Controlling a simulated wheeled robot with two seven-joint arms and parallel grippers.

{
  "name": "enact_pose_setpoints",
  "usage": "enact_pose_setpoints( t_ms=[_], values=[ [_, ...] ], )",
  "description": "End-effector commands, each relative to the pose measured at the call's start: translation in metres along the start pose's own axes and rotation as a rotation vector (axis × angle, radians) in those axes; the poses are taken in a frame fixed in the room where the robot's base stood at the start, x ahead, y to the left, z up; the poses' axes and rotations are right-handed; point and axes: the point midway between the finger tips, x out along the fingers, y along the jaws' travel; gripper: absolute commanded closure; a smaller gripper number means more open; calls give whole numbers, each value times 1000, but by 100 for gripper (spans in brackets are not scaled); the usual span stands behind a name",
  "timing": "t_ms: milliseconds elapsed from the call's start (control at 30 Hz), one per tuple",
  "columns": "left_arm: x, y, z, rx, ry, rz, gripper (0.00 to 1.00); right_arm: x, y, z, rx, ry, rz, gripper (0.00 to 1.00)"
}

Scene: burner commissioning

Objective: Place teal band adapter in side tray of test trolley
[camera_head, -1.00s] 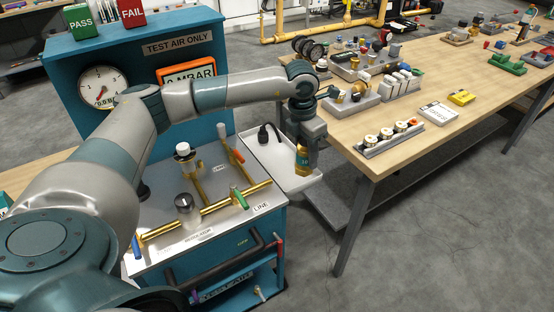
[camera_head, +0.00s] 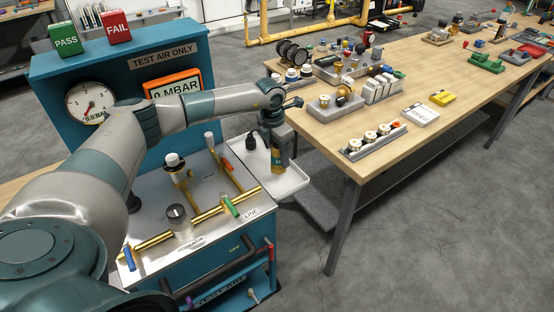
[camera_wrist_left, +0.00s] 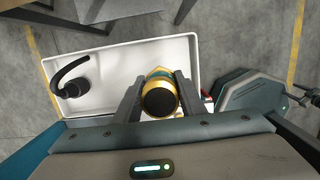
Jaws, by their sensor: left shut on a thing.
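The adapter (camera_head: 277,160), brass with a teal band, is held upright in my left gripper (camera_head: 275,147). In the left wrist view the brass adapter (camera_wrist_left: 159,95) sits between the two dark fingers, its dark round end facing the camera. The fingers are shut on it. The white side tray (camera_head: 288,184) of the test trolley (camera_head: 85,55) lies beneath the adapter; I cannot tell whether the adapter touches its floor. The tray also shows in the left wrist view (camera_wrist_left: 115,58). My right gripper is not in view.
A black hose fitting (camera_wrist_left: 75,82) lies in the tray's left part. Brass pipework with valves (camera_head: 185,222) stands on the trolley top. A wooden bench (camera_head: 440,75) with many fittings stands close on the right. The tray's middle is bare.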

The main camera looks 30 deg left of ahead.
Motion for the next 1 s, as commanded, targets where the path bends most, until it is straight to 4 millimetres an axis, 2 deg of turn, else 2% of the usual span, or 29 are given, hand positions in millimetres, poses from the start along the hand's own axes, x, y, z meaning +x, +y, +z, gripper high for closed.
enact_pose_setpoints(
  t_ms=[100,233,667,1000],
  values=[
    [7,13,2,-2,0,-1,96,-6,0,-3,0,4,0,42],
    [12,20,3,0,-1,0,96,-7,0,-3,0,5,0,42],
    [16,20,2,1,0,-1,96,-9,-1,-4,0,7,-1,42],
    [50,20,-3,-1,-1,-1,96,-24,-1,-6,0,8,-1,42]
  ],
)
